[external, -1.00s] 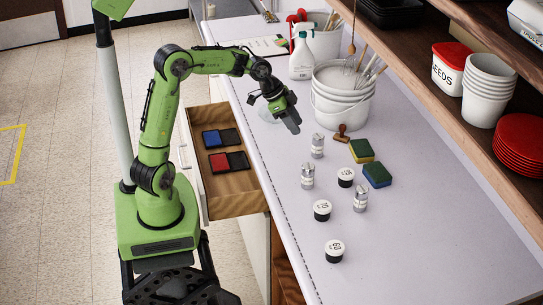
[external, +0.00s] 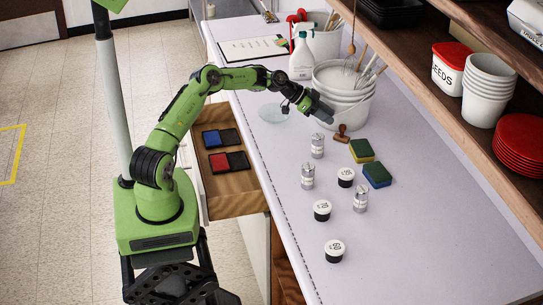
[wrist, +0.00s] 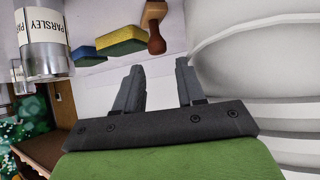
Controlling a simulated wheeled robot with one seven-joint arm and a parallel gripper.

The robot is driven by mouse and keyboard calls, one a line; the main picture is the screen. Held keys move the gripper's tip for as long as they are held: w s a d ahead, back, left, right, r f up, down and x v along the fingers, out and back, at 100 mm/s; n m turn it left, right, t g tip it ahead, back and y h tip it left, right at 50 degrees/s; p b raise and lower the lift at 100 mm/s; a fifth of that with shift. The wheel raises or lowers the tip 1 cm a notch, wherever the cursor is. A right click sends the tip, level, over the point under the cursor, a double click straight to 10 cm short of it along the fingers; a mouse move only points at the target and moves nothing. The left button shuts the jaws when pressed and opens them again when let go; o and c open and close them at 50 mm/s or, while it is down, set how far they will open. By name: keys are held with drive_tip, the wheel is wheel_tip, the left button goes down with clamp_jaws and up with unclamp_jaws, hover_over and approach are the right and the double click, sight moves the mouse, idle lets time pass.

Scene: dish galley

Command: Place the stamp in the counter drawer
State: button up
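The counter drawer (external: 234,190) is pulled open on the counter's left side and holds a blue and a red ink pad. My gripper (external: 328,114) is above the counter in front of the white buckets, short of the stamp. In the wrist view its two fingers (wrist: 158,75) are apart with nothing between them.
White stacked buckets (external: 342,100) with utensils stand close beside my gripper. Two sponges (external: 377,174), silver shakers (external: 308,176) and black pots with white lids (external: 322,210) stand around the stamp. A clear round dish (external: 273,113) lies near the counter's left edge.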

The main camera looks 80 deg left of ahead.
sight(343, 127)
drive_tip(key=x, duration=0.5)
drive_tip(key=shift+d+f, duration=0.1)
drive_tip(key=shift+f, duration=0.2)
drive_tip(key=shift+s+r, duration=0.1)
drive_tip(key=shift+s, duration=0.05)
drive_tip(key=shift+c, duration=0.9)
clamp_jaws()
drive_tip(key=shift+d+r, duration=0.35)
wheel_tip(343, 127, up, 7)
drive_tip(key=s+d+b, duration=0.1)
drive_tip(key=s+d, duration=0.2)
drive_tip(key=d, duration=0.6)
drive_tip(key=s+d+b, duration=0.1)
drive_tip(key=s+d, duration=0.1)
drive_tip(key=d, duration=0.7)
drive_tip(key=shift+s+d+f, duration=0.2)
drive_tip(key=shift+s+f, duration=0.15)
